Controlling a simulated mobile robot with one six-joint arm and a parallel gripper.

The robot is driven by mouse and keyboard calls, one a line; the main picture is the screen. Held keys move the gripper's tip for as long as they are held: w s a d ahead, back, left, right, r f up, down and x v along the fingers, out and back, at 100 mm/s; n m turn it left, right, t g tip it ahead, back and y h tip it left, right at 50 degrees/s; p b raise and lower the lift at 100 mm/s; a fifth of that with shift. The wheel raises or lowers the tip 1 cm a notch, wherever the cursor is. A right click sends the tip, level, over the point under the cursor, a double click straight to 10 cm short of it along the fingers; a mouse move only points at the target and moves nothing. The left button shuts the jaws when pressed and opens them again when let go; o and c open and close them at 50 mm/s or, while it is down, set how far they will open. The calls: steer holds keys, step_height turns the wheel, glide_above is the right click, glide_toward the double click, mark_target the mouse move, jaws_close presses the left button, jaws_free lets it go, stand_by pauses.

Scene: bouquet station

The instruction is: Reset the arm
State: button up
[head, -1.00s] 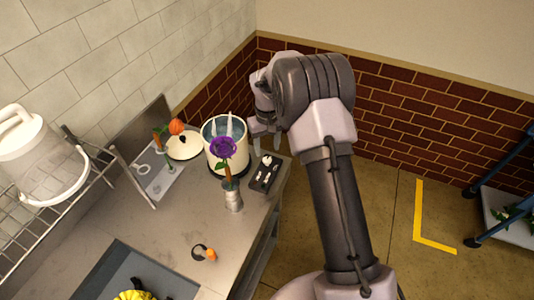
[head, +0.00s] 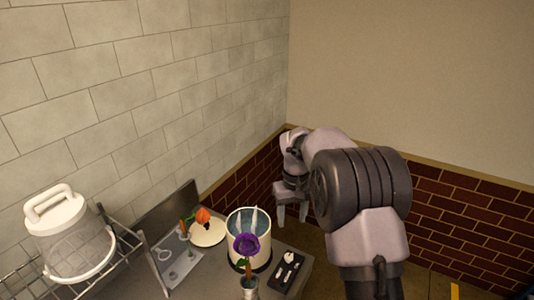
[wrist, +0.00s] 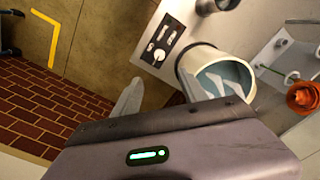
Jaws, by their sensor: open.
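My gripper (head: 291,211) is open and empty. In the head view it points down beside the right edge of the table, to the right of the cream pot and apart from it. In the wrist view one pale finger (wrist: 128,98) shows over the floor side, and another pale shape lies near the pot's mouth. My wrist housing covers the lower part of that view. The arm reaches up from the lower right of the head view.
Brick wall (head: 447,215) lies behind.

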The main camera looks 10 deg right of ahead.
steer(key=s+a+r+m+t+y+b, duration=0.1)
steer(key=s+r+b, duration=0.3)
steer(key=s, duration=0.3)
steer(key=s+a+r+m+t+b, duration=0.1)
steer(key=s+r+m+t+b, duration=0.1)
steer(key=s+r+b, duration=0.3)
steer(key=s+a+f+m+t+b, duration=0.1)
steer(key=s+f+b, duration=0.1)
steer(key=s, duration=0.8)
steer(key=s+f+m+t+y+b, duration=0.1)
steer(key=s+f, duration=0.4)
steer(key=s, duration=0.6)
steer(key=shift+a+m+t+b, duration=0.4)
steer(key=shift+m+b, duration=0.2)
steer(key=shift+b, duration=0.15)
